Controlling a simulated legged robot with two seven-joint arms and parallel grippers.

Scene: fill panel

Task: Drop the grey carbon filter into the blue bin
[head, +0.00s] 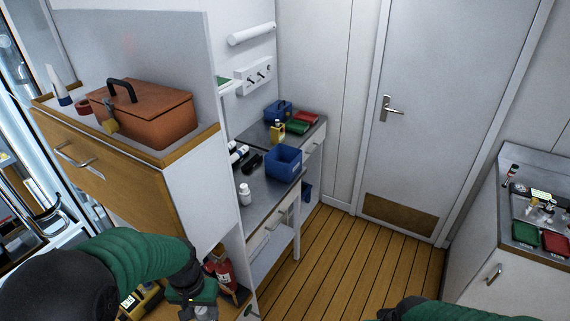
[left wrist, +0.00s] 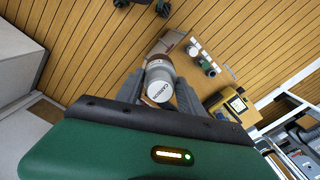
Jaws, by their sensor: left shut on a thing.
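The grey carbon filter (left wrist: 160,82) is a short cylinder with a pale end marked CARBON, seen in the left wrist view. My left gripper (left wrist: 159,92) is shut on it, one finger on each side. In the head view my left gripper (head: 195,305) is low at the bottom edge, beside the white cabinet; the filter is hard to make out there. The blue bin (head: 284,161) is an open box on the grey counter, farther away and up to the right of the gripper. My right arm shows at the bottom edge, its gripper out of frame.
A tall cabinet with a brown toolbox (head: 150,112) stands between my left arm and the counter. A red bottle (head: 220,270) is beside the gripper. The wooden floor (head: 350,265) is clear.

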